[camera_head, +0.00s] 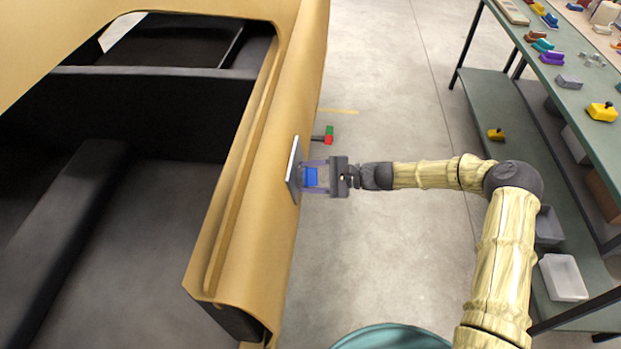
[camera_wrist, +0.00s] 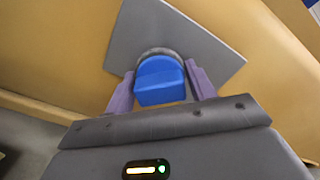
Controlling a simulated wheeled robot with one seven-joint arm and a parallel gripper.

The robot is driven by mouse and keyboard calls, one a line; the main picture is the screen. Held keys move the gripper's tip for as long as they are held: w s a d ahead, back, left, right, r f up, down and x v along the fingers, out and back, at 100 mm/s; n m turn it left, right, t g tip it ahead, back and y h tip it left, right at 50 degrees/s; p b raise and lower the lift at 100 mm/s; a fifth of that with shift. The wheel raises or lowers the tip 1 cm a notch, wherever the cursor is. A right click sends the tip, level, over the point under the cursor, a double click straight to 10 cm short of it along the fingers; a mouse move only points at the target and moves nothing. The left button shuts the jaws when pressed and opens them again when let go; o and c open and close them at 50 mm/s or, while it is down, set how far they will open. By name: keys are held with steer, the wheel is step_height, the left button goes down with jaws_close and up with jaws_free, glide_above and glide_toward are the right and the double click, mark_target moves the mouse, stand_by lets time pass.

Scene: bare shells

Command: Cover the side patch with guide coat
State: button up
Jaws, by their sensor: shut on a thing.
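A tan vehicle shell (camera_head: 262,200) fills the left of the head view, with its side facing my arm. A flat grey square patch (camera_head: 293,170) is on that side; it also shows in the wrist view (camera_wrist: 205,55), tilted in the picture. My gripper (camera_head: 312,175) is shut on a blue block-shaped applicator (camera_head: 310,177), seen in the wrist view (camera_wrist: 160,85) between two purple fingers. A round dark pad under the blue block lies against or very near the grey patch; I cannot tell if it touches. The patch looks plain grey where it shows.
A green-topped workbench (camera_head: 560,90) at the right holds several coloured blocks and tools. Its lower shelf (camera_head: 490,100) carries a yellow block (camera_head: 496,134) and grey bins (camera_head: 563,277). A red and green object (camera_head: 329,135) shows beside the shell. Bare concrete floor lies between shell and bench.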

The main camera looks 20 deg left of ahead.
mark_target(302, 160)
steer(key=shift+w+a+f+b, duration=0.1)
steer(key=shift+w+a+b, duration=0.1)
steer(key=shift+w+b, duration=0.3)
steer(key=shift+w+a+f+b, duration=0.1)
steer(key=shift+w+a+b, duration=0.15)
steer(key=shift+w, duration=0.4)
steer(key=shift+w+r, duration=0.2)
steer(key=shift+w, duration=0.05)
steer(key=shift+a, duration=0.1)
steer(key=shift+w+a+b, duration=0.2)
steer(key=shift+w+b, duration=0.45)
steer(key=shift+w, duration=0.2)
steer(key=shift+w+a+b, duration=0.2)
steer(key=shift+w+b, duration=0.4)
steer(key=shift+w, duration=0.2)
